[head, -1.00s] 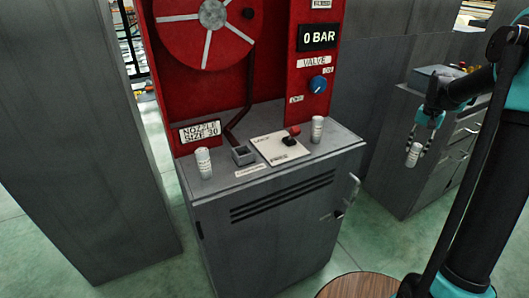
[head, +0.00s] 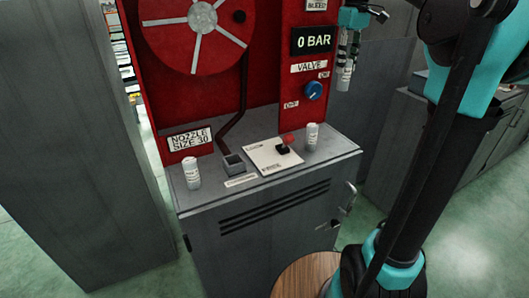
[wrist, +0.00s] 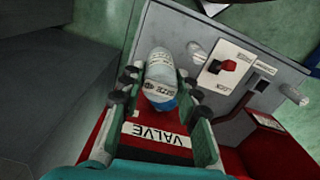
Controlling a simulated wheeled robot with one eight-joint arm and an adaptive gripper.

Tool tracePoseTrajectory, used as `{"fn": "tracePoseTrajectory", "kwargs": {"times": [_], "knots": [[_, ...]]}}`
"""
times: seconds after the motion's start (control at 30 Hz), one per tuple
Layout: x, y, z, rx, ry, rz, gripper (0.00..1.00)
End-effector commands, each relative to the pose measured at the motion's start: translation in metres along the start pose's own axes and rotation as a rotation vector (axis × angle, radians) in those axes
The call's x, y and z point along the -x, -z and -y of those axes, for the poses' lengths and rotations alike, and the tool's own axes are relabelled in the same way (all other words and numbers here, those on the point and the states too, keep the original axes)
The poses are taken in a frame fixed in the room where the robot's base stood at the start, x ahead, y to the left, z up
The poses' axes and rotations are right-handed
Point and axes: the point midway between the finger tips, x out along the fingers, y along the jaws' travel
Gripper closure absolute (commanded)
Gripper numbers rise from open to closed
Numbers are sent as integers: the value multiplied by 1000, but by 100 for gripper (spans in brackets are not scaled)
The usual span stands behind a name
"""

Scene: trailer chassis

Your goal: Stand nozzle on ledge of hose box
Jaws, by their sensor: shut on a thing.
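My gripper (head: 347,45) is shut on a white cylindrical nozzle (head: 344,78), held upright in the air right of the red panel in the head view. In the wrist view the nozzle (wrist: 160,75) sits between the fingers (wrist: 157,88), its printed end towards the camera; the print is too small to read surely. The hose box (head: 275,232) is grey, with a flat ledge (head: 325,153) on top. One white nozzle (head: 192,172) stands at the ledge's left end and another (head: 312,135) near its right end. The held nozzle is clear of the ledge.
A sign (head: 191,138) reads "NOZZLE SIZE 30". The gauge (head: 313,39) shows 0 BAR. A grey cabinet (head: 60,150) stands left.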

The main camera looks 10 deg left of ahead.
Motion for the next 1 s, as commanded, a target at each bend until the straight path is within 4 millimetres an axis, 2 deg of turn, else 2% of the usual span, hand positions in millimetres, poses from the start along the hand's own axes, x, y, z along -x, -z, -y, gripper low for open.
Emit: {"fn": "tracePoseTrajectory", "kwargs": {"times": [0.13, 0.23, 0.7, 0.83, 1.0], "knots": [[4, -3, 3, 22, 0, 0, 100], [-7, -2, 3, 21, 0, 0, 100], [-118, -2, 2, 19, 0, 0, 100], [-142, -2, 3, 19, 0, 0, 100], [-157, -2, 2, 19, 0, 0, 100]]}}
